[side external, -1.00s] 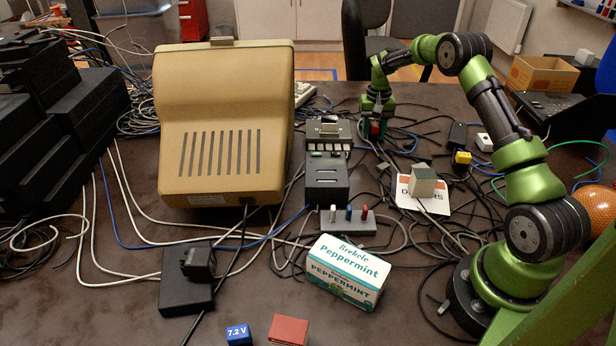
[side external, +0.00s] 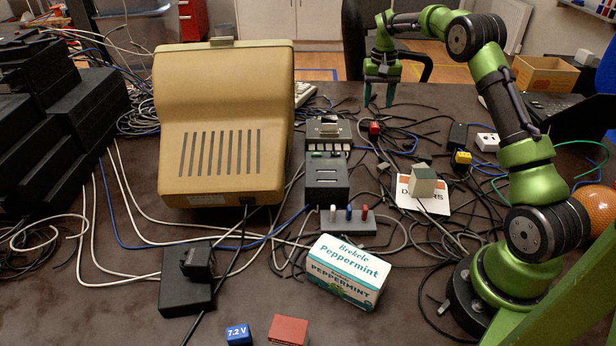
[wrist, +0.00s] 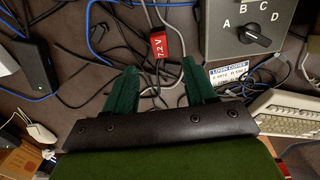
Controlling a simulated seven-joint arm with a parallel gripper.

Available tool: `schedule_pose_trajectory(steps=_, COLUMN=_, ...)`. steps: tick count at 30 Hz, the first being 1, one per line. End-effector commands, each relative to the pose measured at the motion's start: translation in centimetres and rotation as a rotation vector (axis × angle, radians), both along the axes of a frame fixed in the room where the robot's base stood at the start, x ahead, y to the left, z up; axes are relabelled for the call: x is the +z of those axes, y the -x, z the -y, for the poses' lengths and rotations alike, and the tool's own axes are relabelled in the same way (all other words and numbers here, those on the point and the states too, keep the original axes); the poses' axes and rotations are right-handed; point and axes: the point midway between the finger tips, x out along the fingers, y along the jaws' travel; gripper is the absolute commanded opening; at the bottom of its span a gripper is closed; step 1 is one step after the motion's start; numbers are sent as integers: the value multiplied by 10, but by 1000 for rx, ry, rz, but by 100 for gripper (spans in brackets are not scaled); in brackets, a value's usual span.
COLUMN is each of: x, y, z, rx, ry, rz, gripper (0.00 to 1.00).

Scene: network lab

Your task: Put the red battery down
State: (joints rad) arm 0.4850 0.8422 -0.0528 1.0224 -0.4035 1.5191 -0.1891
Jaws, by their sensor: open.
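The open fingers also show in the wrist view (wrist: 163,72).
Loose cables cover the table around the battery. The selector box (wrist: 245,30) stands close by on the right in the wrist view. A yellow block (side external: 462,158), a coasters card (side external: 407,198) and a peppermint box (side external: 347,271) are nearer the side camera.

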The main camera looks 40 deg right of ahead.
Motion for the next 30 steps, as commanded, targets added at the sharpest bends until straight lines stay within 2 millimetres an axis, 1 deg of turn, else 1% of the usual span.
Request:
schedule_pose_trajectory(steps=1, x=7, y=0, z=0, rx=1, ry=2, rz=2, gripper=55)
schedule_pose_trajectory(steps=5, x=18, y=0, z=-2, rx=2, ry=1, rz=4, gripper=55)
schedule_pose_trajectory(steps=8, x=35, y=0, z=-14, rx=19, ry=4, rz=25, gripper=55)
schedule_pose_trajectory(steps=11, x=64, y=5, z=-41, rx=55, ry=8, rz=73, gripper=55)
schedule_pose_trajectory(steps=12, x=79, y=9, z=-57, rx=74, ry=11, rz=100, gripper=55)
schedule_pose_trajectory(steps=14, x=100, y=18, z=-82, rx=105, ry=11, rz=141, gripper=55)
schedule_pose_trajectory(steps=15, x=113, y=26, z=-100, rx=128, ry=12, rz=172, gripper=55)
schedule_pose_trajectory(steps=17, x=130, y=39, z=-125, rx=158, ry=13, rz=218, gripper=55)
schedule_pose_trajectory(steps=18, x=140, y=50, z=-141, rx=179, ry=13, rz=247, gripper=55)
schedule_pose_trajectory(steps=20, x=153, y=68, z=-166, rx=209, ry=11, rz=292, gripper=55)
schedule_pose_trajectory(steps=21, x=159, y=81, z=-181, rx=228, ry=9, rz=321, gripper=55)
schedule_pose_trajectory(steps=22, x=163, y=90, z=-192, rx=244, ry=9, rz=345, gripper=55)
schedule_pose_trajectory(steps=24, x=170, y=115, z=-217, rx=276, ry=3, rz=397, gripper=55)
schedule_pose_trajectory(steps=26, x=172, y=138, z=-237, rx=303, ry=-2, rz=442, gripper=55)
schedule_pose_trajectory(steps=27, x=171, y=153, z=-248, rx=321, ry=-6, rz=471, gripper=55)
schedule_pose_trajectory(steps=30, x=165, y=189, z=-273, rx=360, ry=-15, rz=538, gripper=55)
